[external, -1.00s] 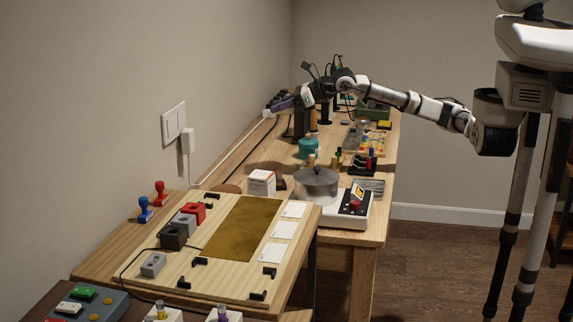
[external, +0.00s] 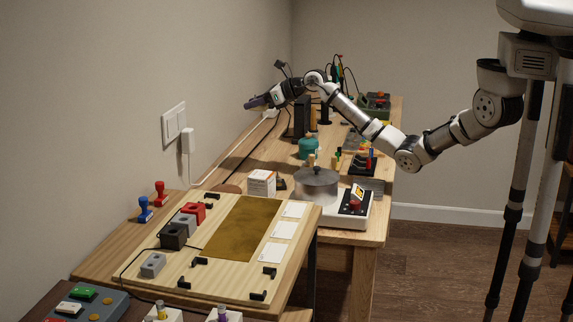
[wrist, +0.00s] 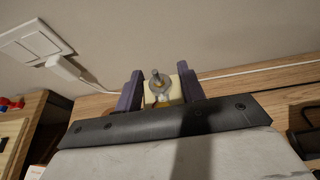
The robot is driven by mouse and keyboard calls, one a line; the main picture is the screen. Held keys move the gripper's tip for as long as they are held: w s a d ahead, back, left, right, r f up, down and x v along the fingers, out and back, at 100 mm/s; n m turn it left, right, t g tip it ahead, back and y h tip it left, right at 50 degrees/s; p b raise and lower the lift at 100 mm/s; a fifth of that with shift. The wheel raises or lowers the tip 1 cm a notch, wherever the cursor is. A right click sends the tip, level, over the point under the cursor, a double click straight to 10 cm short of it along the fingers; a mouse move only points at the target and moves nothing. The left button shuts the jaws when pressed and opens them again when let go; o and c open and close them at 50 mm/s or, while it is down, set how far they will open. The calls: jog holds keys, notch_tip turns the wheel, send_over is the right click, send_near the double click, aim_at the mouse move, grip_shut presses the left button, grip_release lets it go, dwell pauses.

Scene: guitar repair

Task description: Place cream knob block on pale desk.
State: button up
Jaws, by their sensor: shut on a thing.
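My gripper (external: 257,102) is near the wall, above the far left side of the long pale wood desk (external: 367,238). In the wrist view its purple fingers (wrist: 162,88) are shut on the cream knob block (wrist: 152,98), one on each side. A metal knob shows on the block. The block is held close to the wall; I cannot tell whether it touches the desk. In the external view the block is too small or hidden to make out.
A white cable (wrist: 235,72) runs along the wall from a plug (external: 188,140). A black upright holder (external: 301,117), a teal jar (external: 309,148) and a grey pot (external: 316,184) stand on the desk. A nearer wood table (external: 95,262) carries a board with several blocks.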

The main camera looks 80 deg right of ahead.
notch_tip(320, 180, down, 15)
jog(key=p, duration=0.3)
jog(key=shift+f, duration=2.45)
jog(key=shift+f, duration=0.1)
jog(key=shift+f, duration=0.15)
jog(key=o, duration=1)
jog(key=shift+o, duration=0.3)
jog(key=shift+r, duration=0.2)
jog(key=b+v, duration=0.1)
jog(key=v, duration=1.1)
